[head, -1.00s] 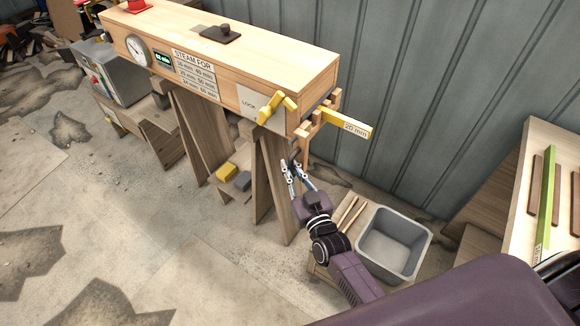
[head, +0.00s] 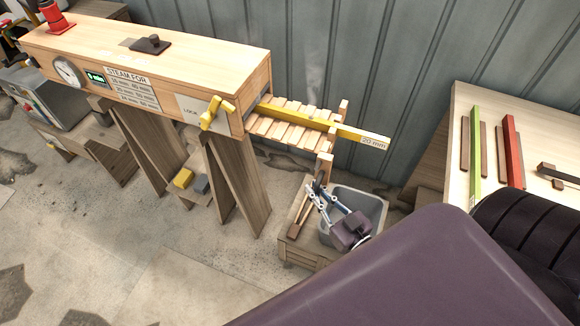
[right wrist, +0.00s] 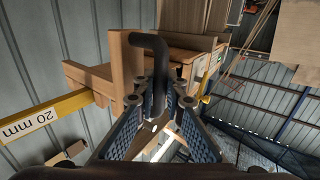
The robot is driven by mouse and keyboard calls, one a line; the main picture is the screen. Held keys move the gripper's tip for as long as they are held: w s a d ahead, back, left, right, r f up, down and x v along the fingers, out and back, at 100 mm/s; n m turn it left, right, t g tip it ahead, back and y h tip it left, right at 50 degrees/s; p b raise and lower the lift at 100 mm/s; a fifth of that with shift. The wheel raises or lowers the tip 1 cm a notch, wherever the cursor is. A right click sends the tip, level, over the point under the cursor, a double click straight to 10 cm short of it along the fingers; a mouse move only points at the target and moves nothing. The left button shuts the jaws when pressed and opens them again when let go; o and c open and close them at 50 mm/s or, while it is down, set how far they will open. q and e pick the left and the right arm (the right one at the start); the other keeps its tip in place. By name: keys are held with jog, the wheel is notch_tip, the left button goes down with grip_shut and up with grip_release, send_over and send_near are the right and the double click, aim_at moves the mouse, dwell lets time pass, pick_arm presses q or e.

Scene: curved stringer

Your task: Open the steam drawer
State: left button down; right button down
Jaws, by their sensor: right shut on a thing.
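The steam drawer, a slatted wooden rack (head: 264,127), sticks out of the right end of the long wooden steam box (head: 150,50) in the head view. A yellow strip marked 20 mm (head: 360,136) lies along it and reaches past its end. My right gripper (head: 319,192) is below the drawer's outer end. In the right wrist view its fingers (right wrist: 160,110) are shut on the dark bent handle (right wrist: 160,48) of the drawer's end piece. A yellow lever (head: 213,113) is on the box's front beside the word LOCK. My left gripper is out of view.
A grey bin (head: 370,203) on a low wooden stand (head: 300,250) is close behind my right gripper. A bench (head: 490,110) with a green strip (head: 476,160) and a red strip (head: 513,150) is at the right. The corrugated wall (head: 380,50) is behind the drawer.

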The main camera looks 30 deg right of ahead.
jog(key=s+d, duration=0.6)
jog(key=s, duration=0.1)
jog(key=shift+s, duration=0.4)
jog(key=c, duration=2.3)
grip_release()
jog(key=shift+o, duration=0.2)
jog(key=s, duration=1.2)
jog(key=shift+d, duration=0.45)
